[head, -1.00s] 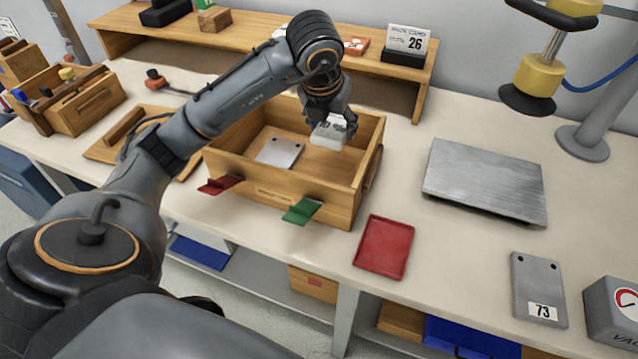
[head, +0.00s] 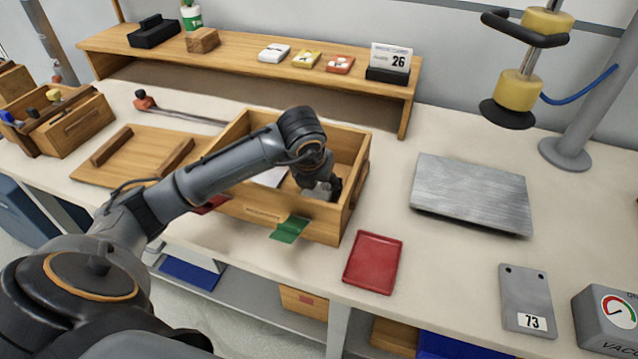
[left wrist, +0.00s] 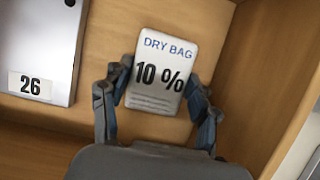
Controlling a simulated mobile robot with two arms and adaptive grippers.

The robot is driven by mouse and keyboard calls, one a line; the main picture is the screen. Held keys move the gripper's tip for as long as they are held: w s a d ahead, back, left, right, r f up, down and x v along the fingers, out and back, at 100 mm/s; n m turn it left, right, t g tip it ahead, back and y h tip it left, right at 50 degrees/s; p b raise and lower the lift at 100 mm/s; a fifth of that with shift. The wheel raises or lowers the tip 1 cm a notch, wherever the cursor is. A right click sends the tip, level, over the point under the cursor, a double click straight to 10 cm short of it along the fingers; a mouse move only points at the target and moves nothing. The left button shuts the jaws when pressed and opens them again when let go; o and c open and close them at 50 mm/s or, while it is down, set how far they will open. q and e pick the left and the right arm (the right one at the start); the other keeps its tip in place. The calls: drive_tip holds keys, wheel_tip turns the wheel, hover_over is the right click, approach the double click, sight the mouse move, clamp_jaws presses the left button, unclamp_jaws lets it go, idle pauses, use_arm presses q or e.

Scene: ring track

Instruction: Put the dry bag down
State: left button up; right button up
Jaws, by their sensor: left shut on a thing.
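The dry bag (left wrist: 162,52) is a small white packet marked "DRY BAG 10 %" in the left wrist view. My left gripper (left wrist: 158,82) has a finger on each side of it and is shut on it. In the head view the left gripper (head: 322,190) is low inside the open wooden box (head: 340,225), in its right part, and mostly hides the bag. I cannot tell whether the bag touches the box floor. My right gripper is not in view.
A grey plate labelled 26 (left wrist: 38,45) lies in the box, left of the bag. A green tab (head: 289,230) is on the box front. A red tray (head: 373,263), a metal slab (head: 472,193) and a plate labelled 73 (head: 527,300) lie to the right. A wooden shelf (head: 230,62) stands behind.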

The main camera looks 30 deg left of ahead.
use_arm(q)
drive_tip(key=shift+f, duration=0.1)
drive_tip(key=o, duration=0.7)
drive_tip(key=shift+f, duration=0.1)
drive_tip(key=o, duration=0.4)
drive_tip(key=shift+r, duration=0.5)
drive_tip(key=v, duration=1.1)
drive_tip(key=shift+s+d+r, duration=0.15)
drive_tip(key=shift+s+r, duration=0.05)
